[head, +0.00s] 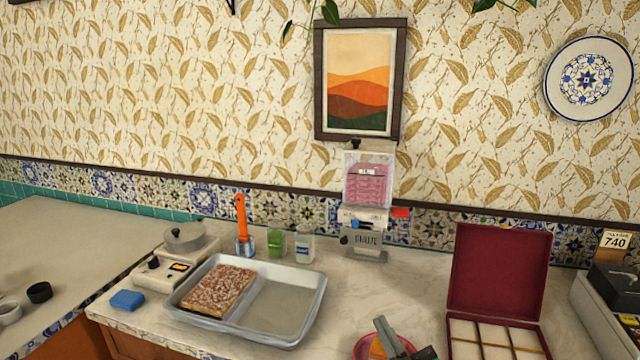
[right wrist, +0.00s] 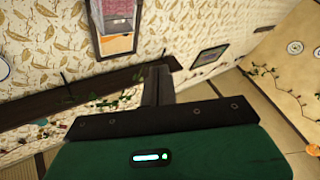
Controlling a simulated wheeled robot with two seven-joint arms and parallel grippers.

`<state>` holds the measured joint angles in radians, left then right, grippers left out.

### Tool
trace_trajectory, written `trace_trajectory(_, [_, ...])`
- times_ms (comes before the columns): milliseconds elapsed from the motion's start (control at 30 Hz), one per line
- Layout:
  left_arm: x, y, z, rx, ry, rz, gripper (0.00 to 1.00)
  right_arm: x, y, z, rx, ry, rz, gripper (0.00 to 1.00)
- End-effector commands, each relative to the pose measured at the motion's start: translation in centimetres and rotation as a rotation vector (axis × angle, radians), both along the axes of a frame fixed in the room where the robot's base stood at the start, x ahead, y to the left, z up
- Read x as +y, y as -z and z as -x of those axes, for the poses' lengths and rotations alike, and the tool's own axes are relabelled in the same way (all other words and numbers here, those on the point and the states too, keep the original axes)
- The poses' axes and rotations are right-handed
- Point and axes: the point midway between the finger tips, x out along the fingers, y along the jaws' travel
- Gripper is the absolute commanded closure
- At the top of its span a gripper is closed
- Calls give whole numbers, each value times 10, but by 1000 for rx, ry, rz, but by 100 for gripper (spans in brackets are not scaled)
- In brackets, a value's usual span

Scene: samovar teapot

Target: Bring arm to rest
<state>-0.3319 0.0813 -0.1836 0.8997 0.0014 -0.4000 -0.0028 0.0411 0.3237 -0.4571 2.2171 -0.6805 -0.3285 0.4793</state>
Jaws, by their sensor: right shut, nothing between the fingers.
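My right gripper (head: 386,332) shows at the bottom edge of the head view, right of centre. Its fingers are together with nothing between them. They overlap a round pink-red dish (head: 362,349) in the picture; I cannot tell how far above it they are. In the right wrist view the closed fingers (right wrist: 157,84) point up past my green gripper body, toward the wall. My left gripper is in neither view.
A metal tray (head: 310,297) with a brown slab (head: 218,289) stands left of the gripper. An open red box (head: 499,268) with pale compartments stands to its right. A small machine with pink contents (head: 367,184) stands behind.

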Motion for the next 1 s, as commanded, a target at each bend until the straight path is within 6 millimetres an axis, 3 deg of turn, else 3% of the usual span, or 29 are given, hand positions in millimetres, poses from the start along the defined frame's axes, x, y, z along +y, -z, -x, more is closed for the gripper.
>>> trace_trajectory(167, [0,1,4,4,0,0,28,-56,80,20,375,223,-76,100])
trace_trajectory(267, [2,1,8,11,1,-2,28,-80,128,46,603,316,-90,100])
trace_trajectory(400, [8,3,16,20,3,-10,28,-103,190,100,926,397,-82,100])
trace_trajectory(500, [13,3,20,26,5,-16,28,-111,221,140,1116,420,-66,100])
trace_trajectory(700, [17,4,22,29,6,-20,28,-117,256,211,1410,417,-30,100])
trace_trajectory(867, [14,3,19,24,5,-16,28,-117,270,262,1605,388,0,100])
trace_trajectory(1000, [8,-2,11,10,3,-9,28,-115,299,256,1630,385,10,100])
